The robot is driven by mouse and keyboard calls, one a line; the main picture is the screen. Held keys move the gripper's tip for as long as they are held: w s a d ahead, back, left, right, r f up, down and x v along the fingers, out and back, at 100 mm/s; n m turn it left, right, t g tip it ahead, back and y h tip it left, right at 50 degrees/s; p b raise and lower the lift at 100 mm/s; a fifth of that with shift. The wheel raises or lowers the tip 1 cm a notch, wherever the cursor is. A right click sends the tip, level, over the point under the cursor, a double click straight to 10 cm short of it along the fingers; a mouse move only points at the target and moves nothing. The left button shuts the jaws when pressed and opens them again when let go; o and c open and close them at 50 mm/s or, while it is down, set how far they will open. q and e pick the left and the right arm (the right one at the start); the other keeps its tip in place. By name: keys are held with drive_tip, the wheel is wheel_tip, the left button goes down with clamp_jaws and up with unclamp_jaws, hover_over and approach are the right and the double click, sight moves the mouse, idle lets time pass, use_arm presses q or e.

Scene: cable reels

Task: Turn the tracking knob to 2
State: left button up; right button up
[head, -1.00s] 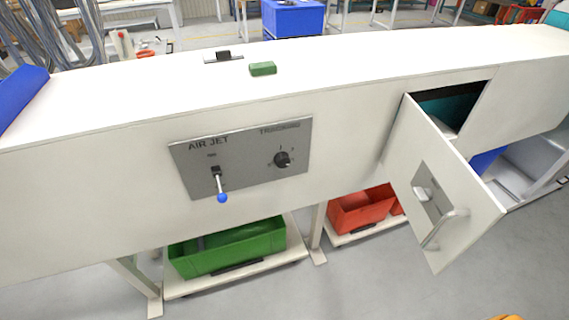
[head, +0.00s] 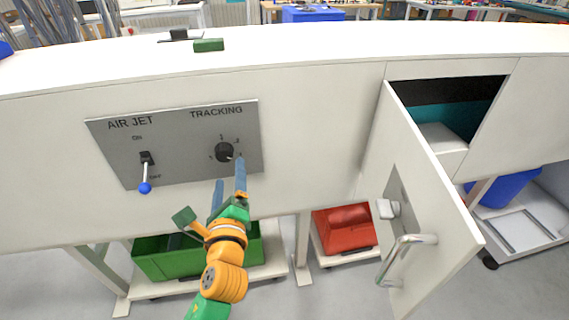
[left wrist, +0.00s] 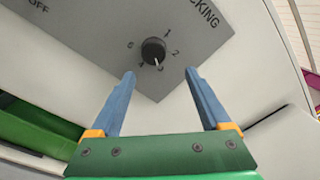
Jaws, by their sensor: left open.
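The tracking knob (head: 224,152) is a round black knob on a grey panel (head: 190,172), under the word TRACKING. It also shows in the left wrist view (left wrist: 153,49), ringed by numbers. Its white pointer mark faces down in the wrist view, between the 2 and the 4, off the 2. My left gripper (head: 230,178) is open, its two blue fingers apart and empty. In the left wrist view the fingertips (left wrist: 160,73) are just below the knob, one on each side, not around it. My right gripper is out of view.
An air jet lever (head: 145,172) with a blue ball tip sits left of the knob. A cabinet door (head: 430,200) stands open at right, with a handle. Green (head: 150,262) and red (head: 345,235) bins are below. A green block (head: 209,45) lies on top.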

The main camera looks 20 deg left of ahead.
sight(224, 157)
use_arm(q)
drive_tip(key=w+a+p, duration=0.1)
drive_tip(key=w+a, duration=0.3)
drive_tip(key=shift+w+a, duration=0.3)
drive_tip(key=shift+a, duration=0.05)
drive_tip(key=shift+w, duration=0.3)
drive_tip(key=shift+w+d, duration=0.1)
clamp_jaws()
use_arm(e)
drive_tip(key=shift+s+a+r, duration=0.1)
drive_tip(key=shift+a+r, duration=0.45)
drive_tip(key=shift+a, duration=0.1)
use_arm(q)
drive_tip(key=shift+n, duration=0.3)
drive_tip(key=n+b, duration=0.1)
drive_tip(key=n, duration=0.4)
drive_tip(key=shift+f+n, duration=0.1)
drive_tip(key=shift+n, duration=0.2)
drive_tip(key=n+b, duration=0.1)
drive_tip(key=n, duration=0.5)
drive_tip(key=shift+y, duration=0.4)
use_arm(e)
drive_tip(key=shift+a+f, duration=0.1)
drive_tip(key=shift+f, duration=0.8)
